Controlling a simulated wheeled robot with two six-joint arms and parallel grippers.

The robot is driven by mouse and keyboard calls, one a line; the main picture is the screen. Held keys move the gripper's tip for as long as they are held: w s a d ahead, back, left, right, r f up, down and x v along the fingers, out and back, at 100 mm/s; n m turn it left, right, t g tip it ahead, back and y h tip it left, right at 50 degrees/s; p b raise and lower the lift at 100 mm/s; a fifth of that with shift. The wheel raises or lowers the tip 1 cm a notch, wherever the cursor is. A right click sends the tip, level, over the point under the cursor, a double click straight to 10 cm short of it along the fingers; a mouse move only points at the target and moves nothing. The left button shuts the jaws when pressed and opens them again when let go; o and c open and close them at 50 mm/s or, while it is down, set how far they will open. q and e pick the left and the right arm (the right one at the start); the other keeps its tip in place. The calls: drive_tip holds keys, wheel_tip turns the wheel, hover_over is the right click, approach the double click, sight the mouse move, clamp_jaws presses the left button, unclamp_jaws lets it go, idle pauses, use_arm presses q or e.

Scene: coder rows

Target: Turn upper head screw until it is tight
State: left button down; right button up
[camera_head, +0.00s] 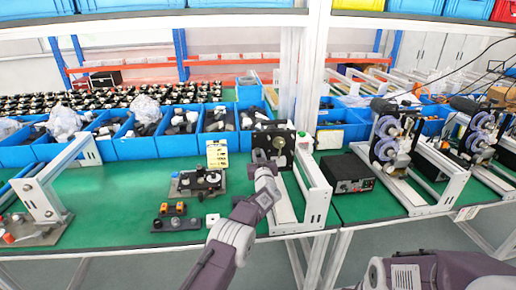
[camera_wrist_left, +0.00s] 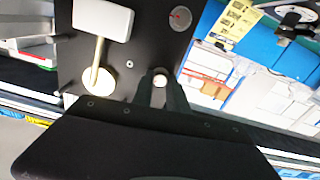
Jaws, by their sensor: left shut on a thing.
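My left gripper (camera_head: 266,170) reaches up to a black plate (camera_head: 262,142) on a white frame at the middle of the bench. In the left wrist view, the fingers of this gripper (camera_wrist_left: 160,82) are shut on a small pale round screw head (camera_wrist_left: 160,80) at the plate's lower right. The screw is mostly hidden by the fingers, and in the head view I cannot make it out. The plate (camera_wrist_left: 100,45) also carries a white block, a brass-coloured rod, a grey disc with a red mark, and a small bare screw (camera_wrist_left: 129,64). My right gripper is not in view.
A white rail frame (camera_head: 315,190) stands right of the plate, with a black box (camera_head: 348,172) beyond it. A small fixture (camera_head: 198,182) sits to the left. Blue bins (camera_head: 136,147) line the back. The green bench top (camera_head: 115,205) has free room at left.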

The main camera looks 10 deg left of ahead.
use_arm(q)
drive_tip(key=shift+r+m+p, duration=0.2)
drive_tip(key=shift+m+p, duration=0.2)
drive_tip(key=shift+m, duration=0.6)
drive_tip(key=m, duration=0.3)
drive_tip(key=shift+f+m, duration=0.25)
drive_tip(key=shift+m, duration=0.15)
drive_tip(key=c, duration=1.4)
unclamp_jaws()
drive_tip(key=shift+c, duration=0.2)
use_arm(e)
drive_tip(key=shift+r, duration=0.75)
use_arm(q)
drive_tip(key=shift+f+b, duration=0.1)
drive_tip(key=shift+b, duration=0.25)
drive_tip(key=n+b, duration=0.3)
drive_tip(key=n, duration=0.1)
drive_tip(key=n+b, duration=0.3)
drive_tip(key=n, duration=0.1)
drive_tip(key=shift+w+f, duration=0.1)
drive_tip(key=shift+f, duration=0.1)
drive_tip(key=shift+r+n, duration=0.3)
drive_tip(key=shift+n, duration=0.6)
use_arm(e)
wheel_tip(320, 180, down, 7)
